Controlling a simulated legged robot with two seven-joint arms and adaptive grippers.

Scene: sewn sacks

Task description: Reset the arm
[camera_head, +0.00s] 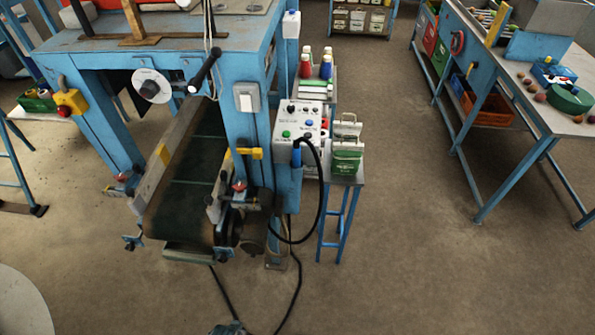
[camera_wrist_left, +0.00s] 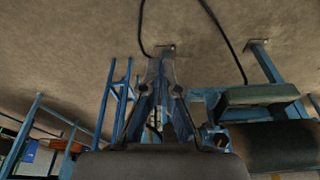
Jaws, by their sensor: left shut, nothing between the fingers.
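My left gripper (camera_wrist_left: 162,92) shows in the left wrist view, reaching up from the bottom centre. Its fingers are shut with nothing between them. Blue metal frame parts show behind the fingers, and no contact can be made out. Neither gripper shows in the head view, and my right gripper is in no frame.
A blue machine frame (camera_head: 229,100) with a dark conveyor belt (camera_head: 190,195) stands at left. Beside it are a control box (camera_head: 300,125) and a small stand with a green-and-white sack (camera_head: 346,158). A blue workbench (camera_head: 480,75) stands at right. Floor (camera_head: 430,270) is open at lower right.

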